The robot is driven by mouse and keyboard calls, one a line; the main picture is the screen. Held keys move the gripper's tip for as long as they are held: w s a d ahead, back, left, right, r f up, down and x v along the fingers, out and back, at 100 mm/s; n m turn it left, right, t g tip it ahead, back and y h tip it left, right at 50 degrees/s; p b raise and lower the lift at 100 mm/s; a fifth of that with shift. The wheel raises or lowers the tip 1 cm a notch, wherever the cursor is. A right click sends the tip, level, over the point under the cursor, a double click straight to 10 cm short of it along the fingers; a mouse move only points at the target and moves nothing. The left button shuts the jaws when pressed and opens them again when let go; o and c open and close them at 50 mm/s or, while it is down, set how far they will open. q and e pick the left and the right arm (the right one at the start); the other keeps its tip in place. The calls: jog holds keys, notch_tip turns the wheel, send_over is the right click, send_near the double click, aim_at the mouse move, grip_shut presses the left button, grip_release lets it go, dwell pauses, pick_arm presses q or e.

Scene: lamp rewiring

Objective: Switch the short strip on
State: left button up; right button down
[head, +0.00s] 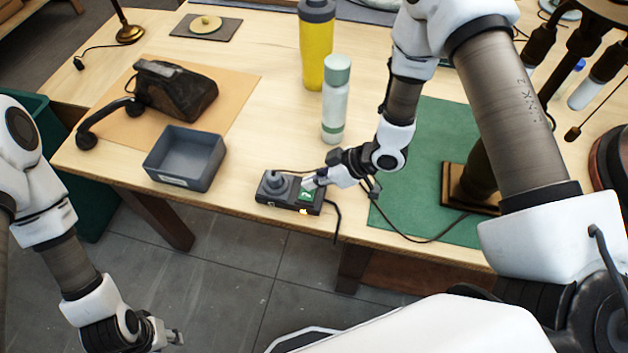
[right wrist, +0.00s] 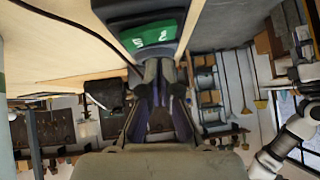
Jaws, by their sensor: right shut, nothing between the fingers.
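The short strip (head: 289,197) is a small dark power strip at the table's front edge. A round dark plug (head: 275,181) sits at its left end and a green switch (head: 306,196) at its right end. My right gripper (head: 311,184) is shut and empty, its tips at the switch. In the right wrist view the fingertips (right wrist: 160,68) are just below the green switch (right wrist: 150,36); I cannot tell whether they touch it. A small yellow glow shows on the strip's front side. My left gripper (head: 174,336) hangs low at the left, away from the table; its opening is unclear.
A grey open bin (head: 206,178) stands left of the strip. A pale bottle (head: 336,105) and yellow tumbler (head: 316,50) stand behind it. A green mat (head: 425,130) with a lamp base (head: 462,190) lies to the right. Cables run beside the strip.

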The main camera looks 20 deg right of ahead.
aim_at(312, 193)
notch_tip(312, 193, up, 3)
jog(key=shift+a+r+p, duration=0.1)
jog(key=shift+r+p, duration=0.1)
jog(key=shift+p, duration=0.65)
jog(key=shift+s+d+b, duration=0.6)
jog(key=shift+s+b, duration=0.05)
jog(key=shift+b, duration=0.45)
pick_arm(q)
jog(key=shift+s+d+f+b, duration=0.1)
jog(key=shift+s+b, duration=0.2)
jog(key=shift+b, duration=0.2)
pick_arm(e)
jog(key=s+a+v, duration=0.1)
jog(key=v, duration=0.7)
jog(key=shift+s, duration=0.25)
pick_arm(q)
jog(key=shift+w, duration=0.1)
pick_arm(e)
jog(key=shift+w+d, duration=0.1)
jog(key=shift+d, duration=0.05)
